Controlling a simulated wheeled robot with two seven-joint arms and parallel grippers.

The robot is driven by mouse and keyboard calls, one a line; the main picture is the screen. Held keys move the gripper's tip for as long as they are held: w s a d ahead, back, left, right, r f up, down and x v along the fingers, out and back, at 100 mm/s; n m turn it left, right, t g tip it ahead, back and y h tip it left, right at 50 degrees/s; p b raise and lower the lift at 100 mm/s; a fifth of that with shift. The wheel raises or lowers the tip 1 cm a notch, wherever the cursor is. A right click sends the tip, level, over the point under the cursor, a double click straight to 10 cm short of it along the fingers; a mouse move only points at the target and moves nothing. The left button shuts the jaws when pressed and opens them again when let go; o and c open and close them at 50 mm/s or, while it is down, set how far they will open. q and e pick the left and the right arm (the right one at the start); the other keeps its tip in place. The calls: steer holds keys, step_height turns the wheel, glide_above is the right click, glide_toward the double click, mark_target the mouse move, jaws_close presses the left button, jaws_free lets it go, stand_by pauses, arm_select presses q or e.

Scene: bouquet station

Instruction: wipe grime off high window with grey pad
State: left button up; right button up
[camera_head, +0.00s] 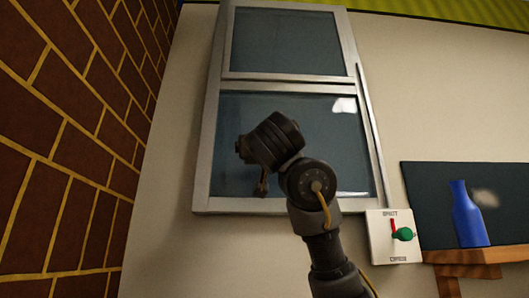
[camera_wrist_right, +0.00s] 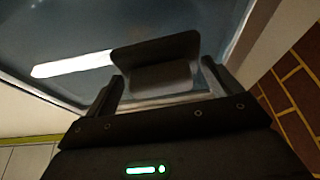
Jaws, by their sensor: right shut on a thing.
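The high window has a light metal frame (camera_head: 207,150), an upper pane (camera_head: 285,42) and a lower pane (camera_head: 325,130). My right arm rises in front of the lower pane in the head view and hides part of it. In the right wrist view my right gripper (camera_wrist_right: 163,74) is shut on the dark grey pad (camera_wrist_right: 158,48). The pad is in front of the glass (camera_wrist_right: 60,35); I cannot tell whether it touches. A bright patch shows at the lower pane's upper right; I cannot make out grime clearly. My left gripper is not in view.
A brick wall (camera_head: 60,130) stands at the left. A control box (camera_head: 394,250) with a green knob (camera_head: 404,234) is below the window's right corner. A blue bottle (camera_head: 467,215) stands on a wooden shelf (camera_head: 465,257) at the right. Plain wall lies between.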

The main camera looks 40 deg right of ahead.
steer(key=shift+s, duration=0.1)
steer(key=shift+s+a+b, duration=0.8)
steer(key=shift+s+a, duration=0.15)
steer(key=shift+s, duration=0.2)
